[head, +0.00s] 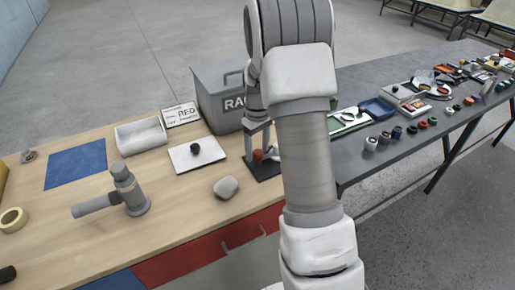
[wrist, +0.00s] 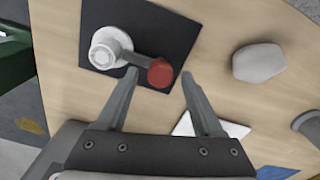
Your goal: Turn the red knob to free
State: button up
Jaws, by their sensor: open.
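The red knob (wrist: 160,73) sits at the end of a short grey lever (wrist: 137,60). The lever runs from a white round hub (wrist: 108,47) on a black square plate (wrist: 180,35) lying on the wooden table. In the head view the red knob (head: 258,155) is small and partly hidden by my gripper (head: 259,142). In the wrist view my gripper (wrist: 158,76) is open, with one fingertip on each side of the knob. I cannot tell whether either finger touches it. The markings for free are not readable.
A grey bin (head: 215,100) stands behind the plate. A grey stone-like lump (head: 226,187), a white board with a black knob (head: 185,158) and a grey pipe fitting (head: 128,190) are to the left. A dark table (head: 400,155) with many small items is at right.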

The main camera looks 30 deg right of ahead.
jog(key=shift+c, duration=0.3)
grip_shut()
jog(key=m, duration=0.4)
jog(key=shift+m, duration=0.3)
jog(key=m+p, duration=0.1)
jog(key=m, duration=0.3)
jog(key=shift+d+m, duration=0.15)
jog(key=shift+m, duration=0.15)
jog(key=m, duration=0.4)
jog(key=shift+r+m+p, duration=0.1)
jog(key=shift+m+p, duration=0.2)
jog(key=shift+p, duration=0.1)
jog(key=shift+s+m+p, duration=0.1)
jog(key=shift+m+p, duration=0.4)
jog(key=shift+m, duration=1.6)
